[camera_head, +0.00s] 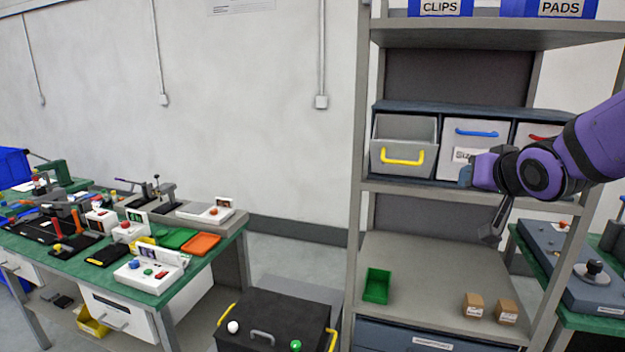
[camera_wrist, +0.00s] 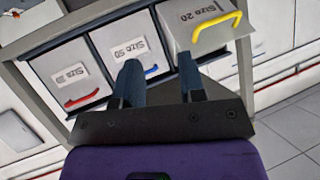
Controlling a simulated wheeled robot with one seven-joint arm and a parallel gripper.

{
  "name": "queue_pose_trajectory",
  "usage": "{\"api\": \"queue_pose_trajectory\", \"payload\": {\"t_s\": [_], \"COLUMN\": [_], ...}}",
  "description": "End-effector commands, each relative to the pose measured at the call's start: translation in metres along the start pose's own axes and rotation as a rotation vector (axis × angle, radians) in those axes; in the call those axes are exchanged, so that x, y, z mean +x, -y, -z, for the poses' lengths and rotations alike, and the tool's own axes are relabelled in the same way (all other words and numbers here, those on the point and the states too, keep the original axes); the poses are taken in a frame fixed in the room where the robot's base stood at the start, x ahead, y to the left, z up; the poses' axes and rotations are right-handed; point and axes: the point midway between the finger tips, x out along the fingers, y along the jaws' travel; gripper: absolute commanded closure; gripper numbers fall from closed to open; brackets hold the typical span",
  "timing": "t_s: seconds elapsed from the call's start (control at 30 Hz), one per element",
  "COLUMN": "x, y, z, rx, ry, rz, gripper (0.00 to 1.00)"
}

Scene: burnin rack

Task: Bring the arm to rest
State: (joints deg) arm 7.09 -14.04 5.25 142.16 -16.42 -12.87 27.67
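My arm reaches in from the right in the head view, bent in front of the shelf rack. My gripper (camera_head: 466,176) is in front of the row of bins, near the middle bin; its fingers are hard to make out there. In the wrist view my gripper (camera_wrist: 160,82) shows two dark fingers apart with nothing between them. The bin with the yellow handle (camera_head: 402,160) sits further out than its neighbours, with its inside showing. It also shows in the wrist view (camera_wrist: 190,25). The bin with the blue handle (camera_head: 476,133) and the red-handled bin (camera_head: 540,138) are partly hidden by my arm.
The rack's upright (camera_head: 361,200) and upper shelf (camera_head: 480,36) are close around my arm. A green tray (camera_head: 377,286) and two small boxes (camera_head: 473,305) stand on the lower shelf. A black case (camera_head: 270,320) is on the floor; a cluttered workbench (camera_head: 150,288) is at left.

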Motion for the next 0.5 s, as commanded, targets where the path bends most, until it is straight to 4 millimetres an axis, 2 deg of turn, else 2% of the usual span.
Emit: {"api": "queue_pose_trajectory", "payload": {"t_s": [0.03,0.17,0.5], "x": [-0.017,-0.059,-0.173], "y": [-0.002,-0.01,-0.016], "z": [-0.001,-0.016,-0.074], "rx": [-0.02,-0.063,-0.148], "ry": [0.032,0.157,0.512], "rz": [-0.031,-0.106,-0.13], "gripper": [0.63,0.63,0.63]}}
